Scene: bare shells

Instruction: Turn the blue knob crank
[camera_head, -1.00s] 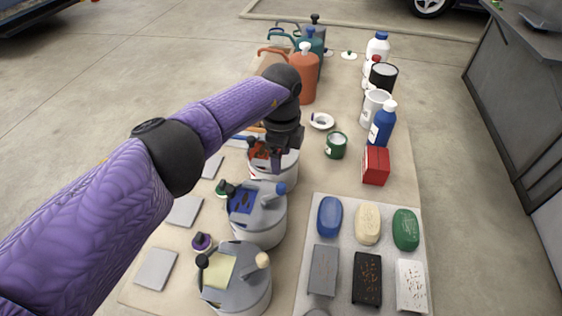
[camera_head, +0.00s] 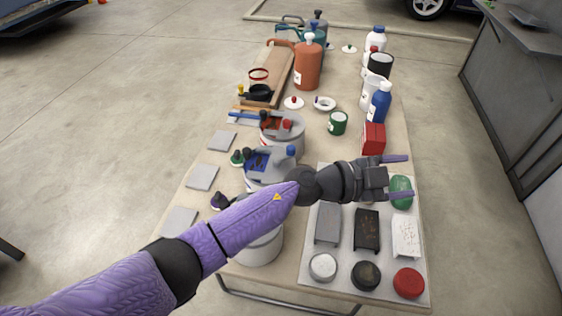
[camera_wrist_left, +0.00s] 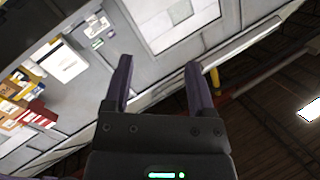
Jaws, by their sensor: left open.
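The canister with the blue crank knob (camera_head: 290,151) stands in the middle of a row of grey canisters on the table. It has a blue panel (camera_head: 257,162) on top, and my left forearm hides its lower part. My left gripper (camera_head: 408,177) is to the right of it, over the tray of soaps, near the green soap and apart from the knob. Its two purple fingers are spread with nothing between them, as the left wrist view (camera_wrist_left: 160,82) also shows. My right gripper is not in view.
A canister with a red knob (camera_head: 287,125) stands behind; another canister (camera_head: 262,248) in front is mostly covered by my arm. The pale tray (camera_head: 310,275) holds soaps, blocks and round pucks. A red box (camera_head: 374,138) and bottles stand behind it. Flat grey squares (camera_head: 203,177) lie at the left.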

